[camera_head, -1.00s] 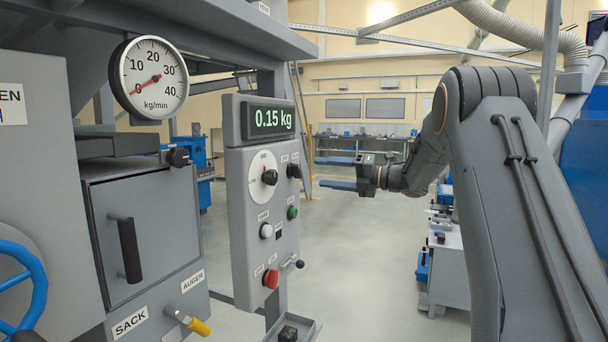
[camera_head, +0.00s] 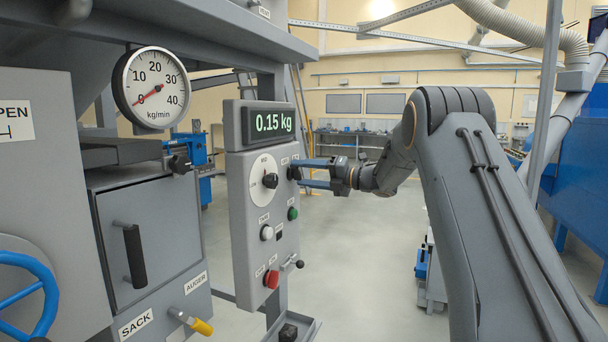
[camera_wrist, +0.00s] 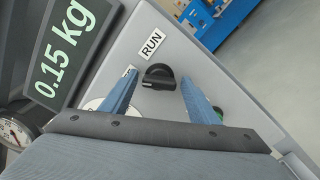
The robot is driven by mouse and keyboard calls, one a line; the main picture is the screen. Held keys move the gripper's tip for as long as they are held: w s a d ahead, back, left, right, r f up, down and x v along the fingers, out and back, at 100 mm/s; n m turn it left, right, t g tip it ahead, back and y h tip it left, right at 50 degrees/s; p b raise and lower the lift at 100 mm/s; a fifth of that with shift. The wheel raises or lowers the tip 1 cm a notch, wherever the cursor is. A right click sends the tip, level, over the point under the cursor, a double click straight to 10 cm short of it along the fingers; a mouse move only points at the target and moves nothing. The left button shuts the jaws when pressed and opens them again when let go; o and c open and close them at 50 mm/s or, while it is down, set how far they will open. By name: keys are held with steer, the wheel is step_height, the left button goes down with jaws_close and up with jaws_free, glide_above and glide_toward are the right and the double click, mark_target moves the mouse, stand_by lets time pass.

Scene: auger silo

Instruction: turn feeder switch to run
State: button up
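The feeder switch is a black rotary knob (camera_wrist: 158,77) on the grey control panel, below a RUN label (camera_wrist: 153,43) in the wrist view. Its pale mark faces left, away from RUN, toward a small label mostly hidden by a finger. In the head view the switch (camera_head: 293,173) is at the panel's right edge, beside the fingertips. My gripper (camera_head: 304,173) is open, its two blue fingers pointing left at the panel. In the wrist view the fingers stand either side of the knob with gaps showing; I cannot tell how deep they reach.
The panel (camera_head: 236,220) also carries a dial (camera_head: 264,180), a white button (camera_head: 267,232), a green button (camera_head: 292,213), a red button (camera_head: 271,279) and a small lever (camera_head: 293,263). The display (camera_head: 270,122) reads 0.15 kg.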

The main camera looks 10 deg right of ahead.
steer(key=c, duration=0.8)
